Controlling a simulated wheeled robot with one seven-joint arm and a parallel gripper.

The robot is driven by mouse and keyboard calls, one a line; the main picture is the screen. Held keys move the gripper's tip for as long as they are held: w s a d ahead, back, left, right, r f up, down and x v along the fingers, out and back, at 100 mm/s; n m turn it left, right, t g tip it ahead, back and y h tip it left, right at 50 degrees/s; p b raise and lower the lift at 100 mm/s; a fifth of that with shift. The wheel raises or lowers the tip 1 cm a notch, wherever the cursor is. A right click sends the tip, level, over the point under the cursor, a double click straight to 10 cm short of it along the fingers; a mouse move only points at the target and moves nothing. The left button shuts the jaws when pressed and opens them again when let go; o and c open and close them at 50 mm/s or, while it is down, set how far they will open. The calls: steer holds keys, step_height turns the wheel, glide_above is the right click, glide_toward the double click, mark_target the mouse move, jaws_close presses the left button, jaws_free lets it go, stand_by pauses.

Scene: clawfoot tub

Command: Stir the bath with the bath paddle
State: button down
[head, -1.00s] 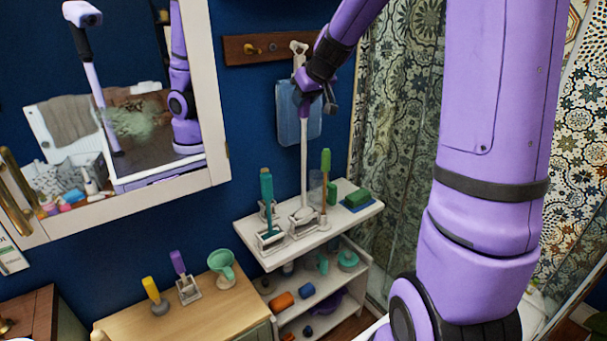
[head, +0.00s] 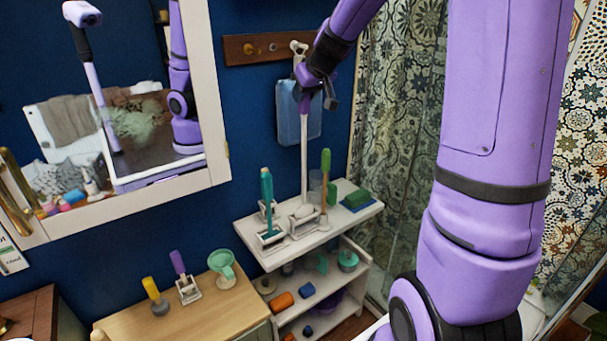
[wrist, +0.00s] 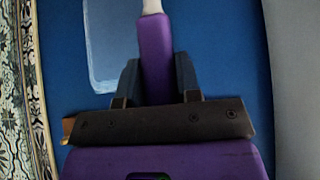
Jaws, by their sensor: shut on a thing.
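A long tool with a white shaft (head: 304,150) and a purple grip (wrist: 155,50) hangs nearly upright from my gripper (head: 309,90); it looks like the bath paddle. My gripper is shut on the purple grip, one finger on each side, as the wrist view (wrist: 157,82) shows. The tool's pale lower end is at a white holder (head: 304,226) on the white shelf; I cannot tell whether it touches. The bath itself does not show clearly.
The white shelf unit (head: 353,213) also carries a teal-handled tool (head: 267,195), a green-handled tool (head: 325,175) and a green block (head: 356,197). A peg rail (head: 240,50) and a blue hanging item (head: 287,118) are behind my gripper. A mirror cabinet (head: 219,110) is at left.

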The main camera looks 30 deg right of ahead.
steer(key=shift+r, duration=2.8)
steer(key=shift+r, duration=1.6)
